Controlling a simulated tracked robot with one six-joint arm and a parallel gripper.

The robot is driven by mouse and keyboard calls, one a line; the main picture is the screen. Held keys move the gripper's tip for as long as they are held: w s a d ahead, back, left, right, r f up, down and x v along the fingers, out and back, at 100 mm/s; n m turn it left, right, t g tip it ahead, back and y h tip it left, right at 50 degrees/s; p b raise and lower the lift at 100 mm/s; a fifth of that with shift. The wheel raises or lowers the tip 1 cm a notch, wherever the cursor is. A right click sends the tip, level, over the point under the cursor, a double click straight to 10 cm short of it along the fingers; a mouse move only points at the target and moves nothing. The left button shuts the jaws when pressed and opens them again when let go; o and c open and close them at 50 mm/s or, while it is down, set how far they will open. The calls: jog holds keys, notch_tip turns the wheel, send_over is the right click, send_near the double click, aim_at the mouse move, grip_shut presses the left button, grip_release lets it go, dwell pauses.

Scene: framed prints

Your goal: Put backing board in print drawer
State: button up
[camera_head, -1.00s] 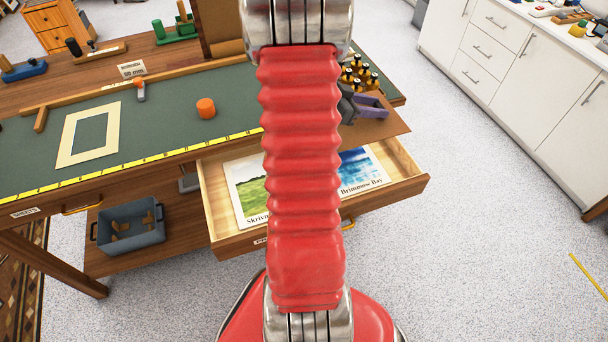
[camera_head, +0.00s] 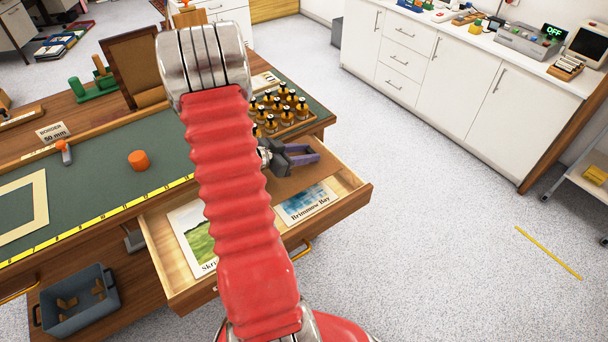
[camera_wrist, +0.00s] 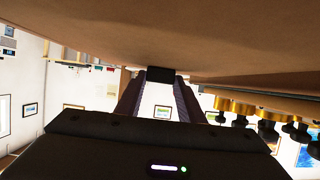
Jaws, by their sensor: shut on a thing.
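In the head view my gripper (camera_head: 316,155), with purple-grey fingers, is shut on a brown backing board (camera_head: 290,187). The board is held over the back part of the open print drawer (camera_head: 335,220) and hides some of it. My red arm covers the board's left side and the drawer's middle. In the wrist view the brown board (camera_wrist: 170,35) fills the top of the picture, with the dark fingers (camera_wrist: 160,78) at its edge. The drawer holds two prints, a green landscape (camera_head: 198,240) and a blue one (camera_head: 306,203).
A tray of several gold-and-black items (camera_head: 275,112) stands on the bench close behind the gripper. A grey bin (camera_head: 78,312) sits below.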

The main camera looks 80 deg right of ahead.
jog(key=shift+f, duration=2.3)
jog(key=shift+f, duration=0.1)
jog(key=shift+f, duration=2.1)
jog(key=o, duration=1.2)
jog(key=shift+c, duration=0.2)
jog(key=v, duration=1.2)
jog(key=shift+w, duration=0.1)
